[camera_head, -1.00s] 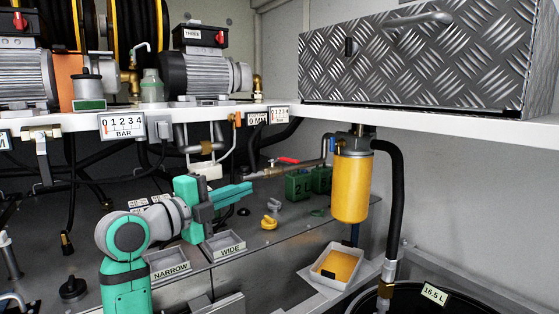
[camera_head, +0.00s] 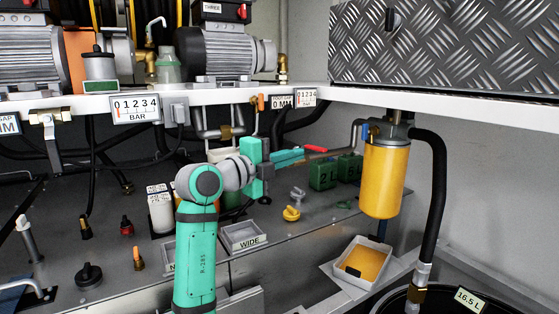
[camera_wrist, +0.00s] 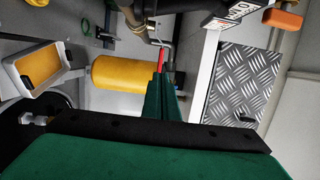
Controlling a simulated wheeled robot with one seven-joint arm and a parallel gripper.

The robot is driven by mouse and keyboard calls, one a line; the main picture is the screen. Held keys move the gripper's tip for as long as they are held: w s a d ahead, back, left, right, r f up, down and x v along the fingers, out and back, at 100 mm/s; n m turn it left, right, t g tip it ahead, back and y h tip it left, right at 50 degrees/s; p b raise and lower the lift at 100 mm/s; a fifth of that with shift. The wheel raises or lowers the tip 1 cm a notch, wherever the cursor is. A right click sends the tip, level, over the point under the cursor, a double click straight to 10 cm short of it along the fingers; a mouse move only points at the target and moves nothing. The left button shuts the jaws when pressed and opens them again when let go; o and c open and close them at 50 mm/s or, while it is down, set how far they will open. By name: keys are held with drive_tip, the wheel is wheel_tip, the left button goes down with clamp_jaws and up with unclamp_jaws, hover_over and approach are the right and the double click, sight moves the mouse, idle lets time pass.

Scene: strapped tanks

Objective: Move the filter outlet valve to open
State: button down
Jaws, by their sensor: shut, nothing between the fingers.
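The yellow filter canister (camera_head: 385,178) hangs below the shelf at right; it also shows in the wrist view (camera_wrist: 120,73). A red lever (camera_head: 315,149) lies on the pipe run left of the filter; in the wrist view the red lever (camera_wrist: 163,56) appears just beyond my fingertips. A small blue handle (camera_head: 365,132) sits at the filter's head. Which handle is the outlet valve's is not labelled. My gripper (camera_head: 302,154) is shut and empty, its fingers pointing right beside the red lever. Whether they touch it I cannot tell. The fingers partly hide the pipe.
Green containers (camera_head: 323,173) stand behind the fingers. A yellow ring-shaped part (camera_head: 291,213) lies on the deck. A white tray (camera_head: 342,270) sits below the filter, and a black hose (camera_head: 438,200) runs down its right side. The shelf edge (camera_head: 445,122) is above.

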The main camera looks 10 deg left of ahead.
sight(315, 149)
drive_tip(key=shift+x, duration=2.5)
